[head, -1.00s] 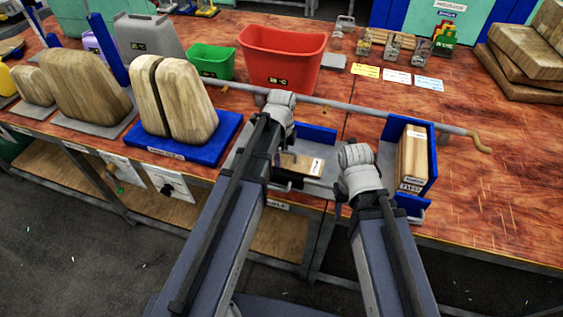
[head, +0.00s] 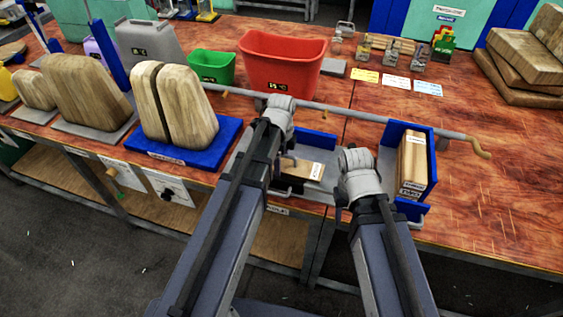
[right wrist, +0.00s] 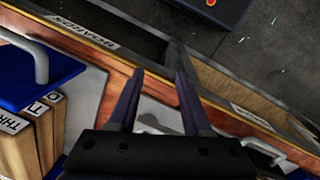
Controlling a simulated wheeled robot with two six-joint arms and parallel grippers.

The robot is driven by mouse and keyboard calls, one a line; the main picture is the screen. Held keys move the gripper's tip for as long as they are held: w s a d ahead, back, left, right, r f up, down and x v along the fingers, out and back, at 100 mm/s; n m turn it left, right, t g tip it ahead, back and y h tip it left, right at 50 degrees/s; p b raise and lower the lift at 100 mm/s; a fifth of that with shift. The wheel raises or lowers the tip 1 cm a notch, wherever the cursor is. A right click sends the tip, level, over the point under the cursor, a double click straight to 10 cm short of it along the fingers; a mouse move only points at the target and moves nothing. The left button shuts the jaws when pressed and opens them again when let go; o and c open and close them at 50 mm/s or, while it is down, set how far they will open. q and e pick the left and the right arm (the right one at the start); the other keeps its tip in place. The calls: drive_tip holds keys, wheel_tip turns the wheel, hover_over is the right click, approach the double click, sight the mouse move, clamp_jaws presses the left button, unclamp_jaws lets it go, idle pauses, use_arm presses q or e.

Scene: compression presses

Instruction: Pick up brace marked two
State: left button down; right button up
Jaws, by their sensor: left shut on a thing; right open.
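Wooden braces (head: 412,160) with white end labels stand together in a blue holder at the right end of the press. In the right wrist view their ends show at lower left; one label (right wrist: 12,126) begins "THR", the others are only partly readable. Another pale wooden block (head: 303,170) with a white label lies at the press's left part. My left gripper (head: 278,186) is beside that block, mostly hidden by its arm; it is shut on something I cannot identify. My right gripper (right wrist: 158,65) is open and empty, left of the holder in the head view, apart from the braces.
A metal handle (right wrist: 35,45) sits on the holder's blue end. Red (head: 282,62) and green (head: 210,67) bins and large wooden blocks (head: 182,105) stand behind and left. The table right of the holder is clear.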

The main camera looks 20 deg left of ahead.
use_arm(q)
wheel_tip(320, 180, up, 10)
drive_tip(key=p, duration=0.9)
drive_tip(key=shift+f, duration=0.15)
drive_tip(key=shift+a+f, duration=0.1)
drive_tip(key=shift+a, duration=0.05)
